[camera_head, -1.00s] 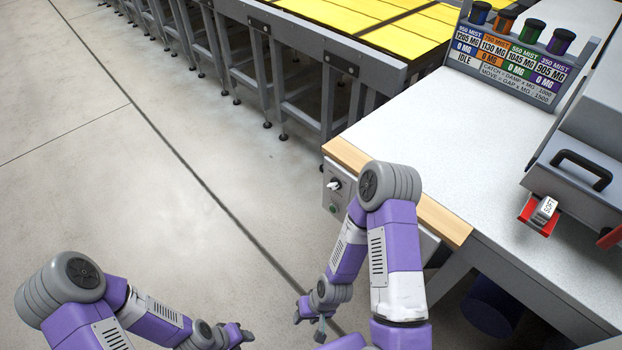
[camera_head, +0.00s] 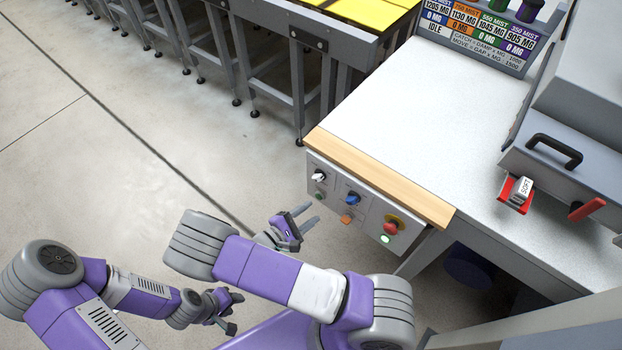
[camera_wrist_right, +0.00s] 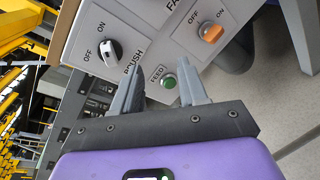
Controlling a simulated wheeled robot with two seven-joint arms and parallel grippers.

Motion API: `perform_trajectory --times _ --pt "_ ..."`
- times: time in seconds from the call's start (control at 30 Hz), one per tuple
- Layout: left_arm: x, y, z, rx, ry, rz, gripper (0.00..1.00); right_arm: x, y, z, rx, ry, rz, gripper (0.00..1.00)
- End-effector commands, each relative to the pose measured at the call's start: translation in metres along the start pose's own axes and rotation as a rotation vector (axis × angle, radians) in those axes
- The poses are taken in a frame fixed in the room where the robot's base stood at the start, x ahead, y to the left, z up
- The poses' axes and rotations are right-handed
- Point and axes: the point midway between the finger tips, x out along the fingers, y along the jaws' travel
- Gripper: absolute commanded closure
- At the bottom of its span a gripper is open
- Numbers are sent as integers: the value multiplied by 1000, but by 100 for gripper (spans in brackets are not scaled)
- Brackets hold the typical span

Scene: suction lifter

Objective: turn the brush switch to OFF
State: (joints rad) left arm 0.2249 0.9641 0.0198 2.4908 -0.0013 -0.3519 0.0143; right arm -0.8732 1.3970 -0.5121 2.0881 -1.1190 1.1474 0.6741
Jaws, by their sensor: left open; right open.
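The brush switch (camera_head: 319,176) is a black knob with a white handle at the left end of the grey control panel on the bench front. In the right wrist view the brush switch (camera_wrist_right: 109,54) shows with OFF and ON printed beside it; I cannot tell for sure which its handle points at. My right gripper (camera_head: 308,217) is open and empty, below and left of the panel, apart from the switch. In the wrist view its fingertips (camera_wrist_right: 162,76) flank the green FEED button. My left gripper (camera_head: 234,312) is open and empty, low over the floor.
The panel also bears a green button (camera_head: 319,196), a blue knob (camera_head: 352,198), an orange switch (camera_head: 347,219), a red stop button (camera_head: 391,227) and a lit green button (camera_head: 386,239). The wooden bench edge (camera_head: 375,178) overhangs it. Floor left is clear.

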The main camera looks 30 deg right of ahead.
Motion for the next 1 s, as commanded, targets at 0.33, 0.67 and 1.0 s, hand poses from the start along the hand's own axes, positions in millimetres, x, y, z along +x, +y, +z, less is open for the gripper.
perform_trajectory --times 0.33,0.67,1.0 --pt "-3 1 0 0 0 0 57 2 59 6 54 -27 239 57" --pt "0 0 0 0 0 0 57 47 68 7 53 -25 234 57" --pt "0 0 0 0 0 0 57 54 70 8 52 -23 233 57"
